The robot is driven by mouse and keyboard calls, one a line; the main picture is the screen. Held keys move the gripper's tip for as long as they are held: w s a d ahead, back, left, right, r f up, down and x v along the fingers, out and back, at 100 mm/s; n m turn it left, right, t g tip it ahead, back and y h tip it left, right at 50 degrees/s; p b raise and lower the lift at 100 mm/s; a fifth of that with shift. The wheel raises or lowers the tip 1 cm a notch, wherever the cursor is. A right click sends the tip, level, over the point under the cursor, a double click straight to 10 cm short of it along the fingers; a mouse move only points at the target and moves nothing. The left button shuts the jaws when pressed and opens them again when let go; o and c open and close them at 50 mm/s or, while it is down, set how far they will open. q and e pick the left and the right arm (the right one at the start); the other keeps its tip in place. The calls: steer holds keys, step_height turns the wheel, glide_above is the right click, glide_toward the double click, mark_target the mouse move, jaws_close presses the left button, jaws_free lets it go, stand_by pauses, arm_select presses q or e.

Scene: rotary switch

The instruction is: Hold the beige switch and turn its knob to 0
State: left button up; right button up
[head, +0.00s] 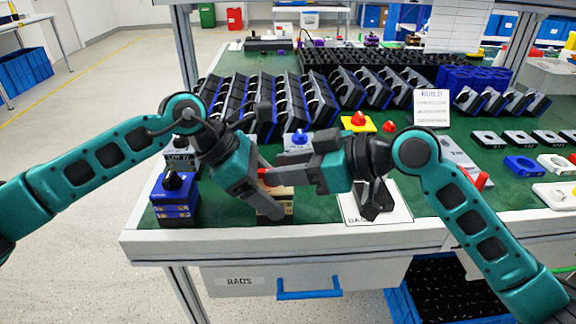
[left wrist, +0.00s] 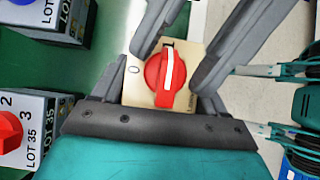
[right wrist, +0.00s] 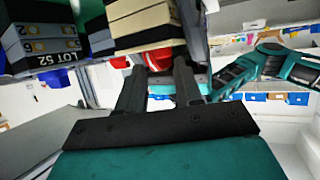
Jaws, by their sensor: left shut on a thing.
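The beige switch (left wrist: 185,50) sits between the fingers of my left gripper (left wrist: 160,90), which is shut on it. In the head view the beige switch (head: 275,207) is near the table's front edge, partly hidden by my left gripper (head: 262,200). Its red knob (left wrist: 166,77) has a white line pointing up in the left wrist view; a 0 mark lies left of it. My right gripper (head: 290,170) is open, its fingers either side of the knob with visible gaps. The red knob (right wrist: 157,60) also shows between my right fingertips (right wrist: 160,68). I cannot tell whether the switch touches the table.
A blue switch (head: 173,205) with a black knob stands left on the green table (head: 320,210). Racks of dark parts (head: 285,95) fill the back.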

steer(key=shift+w, duration=0.1)
steer(key=c, duration=0.4)
steer(key=shift+o, duration=0.2)
steer(key=shift+w+d+n+g+y, duration=0.1)
steer(key=shift+w+n+g+y, duration=0.1)
steer(key=shift+n+g, duration=0.55)
steer(key=shift+w+d+n+g+y, duration=0.1)
steer(key=shift+w+n+g, duration=0.05)
steer(key=shift+n+g, duration=0.6)
steer(key=o, duration=0.7)
steer(key=v, duration=1.2)
steer(key=shift+w, duration=0.1)
